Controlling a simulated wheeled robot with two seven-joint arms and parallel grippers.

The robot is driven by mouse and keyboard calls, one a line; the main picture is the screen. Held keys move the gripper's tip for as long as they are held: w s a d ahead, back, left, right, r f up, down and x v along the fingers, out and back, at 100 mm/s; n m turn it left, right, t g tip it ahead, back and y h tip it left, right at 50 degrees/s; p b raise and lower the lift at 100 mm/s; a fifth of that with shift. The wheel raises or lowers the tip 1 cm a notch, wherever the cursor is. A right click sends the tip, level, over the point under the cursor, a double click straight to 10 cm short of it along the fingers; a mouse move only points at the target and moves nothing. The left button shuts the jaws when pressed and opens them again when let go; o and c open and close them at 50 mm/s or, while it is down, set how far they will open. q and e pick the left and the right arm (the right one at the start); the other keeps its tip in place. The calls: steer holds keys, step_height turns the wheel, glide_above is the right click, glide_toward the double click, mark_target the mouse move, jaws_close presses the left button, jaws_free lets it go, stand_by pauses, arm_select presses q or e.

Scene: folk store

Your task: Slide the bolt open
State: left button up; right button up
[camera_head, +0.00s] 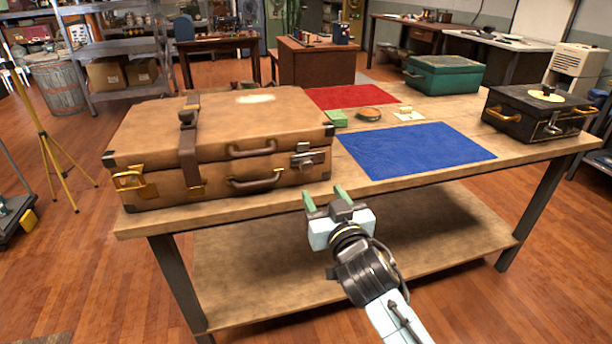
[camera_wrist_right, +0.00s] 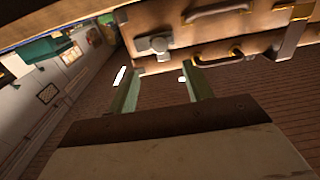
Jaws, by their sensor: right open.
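A brown suitcase (camera_head: 222,118) lies on the wooden table's left half. A grey metal fitting that looks like the bolt (camera_head: 307,158) is on its front face near the right corner. It also shows in the right wrist view (camera_wrist_right: 153,45), just beyond the fingertips. Whether it is slid open or shut I cannot tell. My right gripper (camera_head: 323,196) is open and empty, in front of the table edge, below and apart from the bolt. Its two green fingers (camera_wrist_right: 161,80) show spread in the right wrist view. My left gripper is not in view.
Two dark handles and a gold latch (camera_head: 129,181) are on the suitcase front. The wooden table (camera_head: 300,213) also holds a blue mat (camera_head: 415,150), a red mat (camera_head: 352,96), a green case (camera_head: 444,75) and a black case (camera_head: 535,112). The air before the table's front edge is free.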

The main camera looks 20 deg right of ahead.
mark_target(307, 168)
steer(key=w, duration=0.3)
steer(key=w+b, duration=0.1)
steer(key=w, duration=0.2)
steer(key=w+b, duration=0.1)
steer(key=w, duration=0.2)
steer(key=shift+d+f, duration=0.1)
steer(key=shift+d, duration=0.2)
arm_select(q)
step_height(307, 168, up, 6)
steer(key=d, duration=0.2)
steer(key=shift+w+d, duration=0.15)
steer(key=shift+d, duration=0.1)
arm_select(e)
steer(key=shift+w, duration=0.6)
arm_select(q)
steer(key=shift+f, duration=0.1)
arm_select(e)
steer(key=shift+c, duration=0.3)
jaws_close()
